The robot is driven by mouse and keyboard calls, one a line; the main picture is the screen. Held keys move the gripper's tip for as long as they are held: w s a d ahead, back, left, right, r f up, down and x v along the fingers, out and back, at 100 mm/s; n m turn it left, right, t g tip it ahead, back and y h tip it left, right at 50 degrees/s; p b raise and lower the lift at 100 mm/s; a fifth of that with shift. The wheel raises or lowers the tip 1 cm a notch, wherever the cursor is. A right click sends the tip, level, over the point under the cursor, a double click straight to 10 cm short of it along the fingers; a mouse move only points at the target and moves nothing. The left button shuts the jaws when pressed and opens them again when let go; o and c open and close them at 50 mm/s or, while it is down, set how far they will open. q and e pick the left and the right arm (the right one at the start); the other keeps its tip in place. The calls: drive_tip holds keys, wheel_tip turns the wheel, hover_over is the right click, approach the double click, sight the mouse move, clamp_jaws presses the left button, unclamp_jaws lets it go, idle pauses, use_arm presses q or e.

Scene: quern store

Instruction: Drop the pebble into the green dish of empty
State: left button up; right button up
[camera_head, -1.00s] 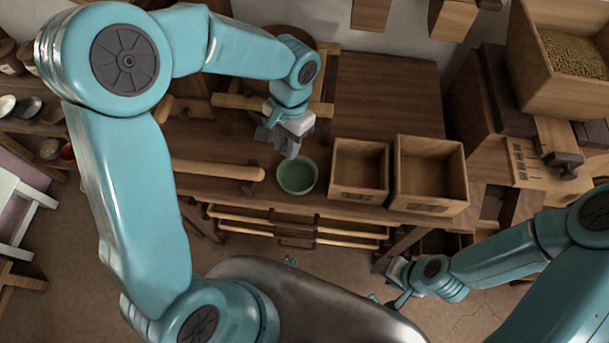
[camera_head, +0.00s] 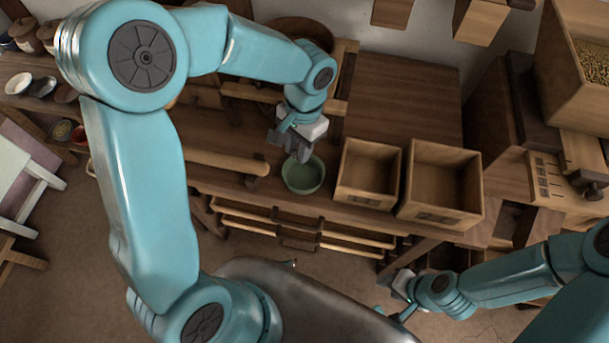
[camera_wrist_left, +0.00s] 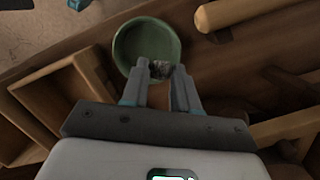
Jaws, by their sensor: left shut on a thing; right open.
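The green dish (camera_head: 297,181) stands on the brown wooden bench, left of two wooden boxes. It also shows in the left wrist view (camera_wrist_left: 128,47), and the visible part of its inside is bare. My left gripper (camera_head: 304,156) is at the dish's far rim in the head view, pointing down. In the left wrist view my left gripper (camera_wrist_left: 162,74) is shut on a small grey speckled pebble (camera_wrist_left: 161,69), which appears over the dish's near-side interior. The fingers partly hide the pebble. My right gripper (camera_head: 393,298) is open and empty, low in front of the bench.
Two open wooden boxes, a smaller one (camera_head: 369,171) and a larger one (camera_head: 438,184), stand right of the dish. A wooden rolling-pin-like bar (camera_head: 225,160) lies to its left. Rails (camera_head: 250,225) run along the bench front. A grain-filled bin (camera_head: 565,90) is at upper right.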

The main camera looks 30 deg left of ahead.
use_arm(q)
drive_tip(key=b, duration=0.3)
hover_over(299, 172)
wheel_tip(299, 172, down, 5)
drive_tip(key=shift+r, duration=0.2)
use_arm(e)
wheel_tip(299, 172, down, 4)
drive_tip(key=shift+a+r, duration=0.1)
drive_tip(key=shift+r, duration=0.1)
use_arm(q)
drive_tip(key=o, duration=1.1)
drive_tip(key=shift+r, duration=0.1)
drive_tip(key=r+p, duration=0.1)
drive_tip(key=r, duration=0.4)
drive_tip(key=w+r+p, duration=0.1)
drive_tip(key=r, duration=0.4)
drive_tip(key=w+r, duration=0.1)
drive_tip(key=r, duration=0.5)
drive_tip(key=shift+w+d+p, duration=0.2)
drive_tip(key=shift+d+p, duration=0.1)
drive_tip(key=shift+p, duration=0.1)
use_arm(e)
wheel_tip(299, 172, up, 3)
drive_tip(key=shift+f, duration=0.15)
